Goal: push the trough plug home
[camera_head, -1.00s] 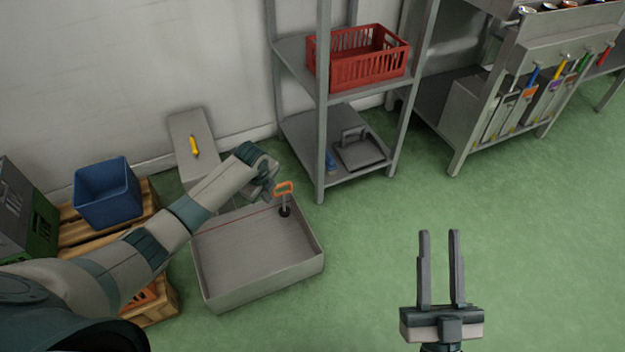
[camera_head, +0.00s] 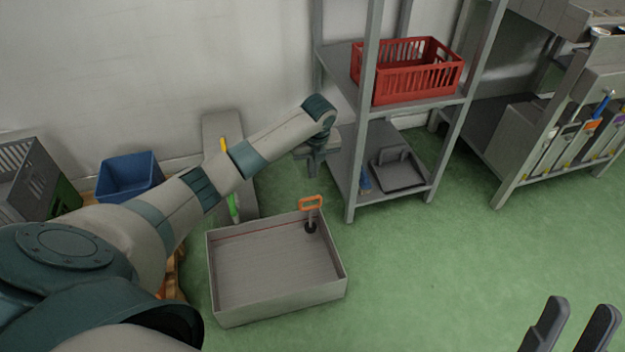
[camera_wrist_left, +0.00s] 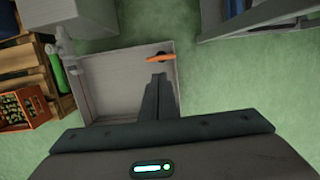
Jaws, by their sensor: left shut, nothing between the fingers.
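The grey trough (camera_head: 285,306) lies on the green floor. The trough plug (camera_head: 311,203) has an orange loop handle, a stem and a black base, and stands at the trough's back right corner. How deep it sits I cannot tell. My left gripper (camera_head: 316,172) is shut and empty, pointing down just above the handle in the head view, with a gap between. My right gripper (camera_head: 575,325) is open and empty at the lower right.
A metal shelf (camera_head: 352,150) with a red crate (camera_head: 410,80) stands right behind the trough. A blue bin (camera_head: 128,175) is at the left. Floor to the trough's right is clear.

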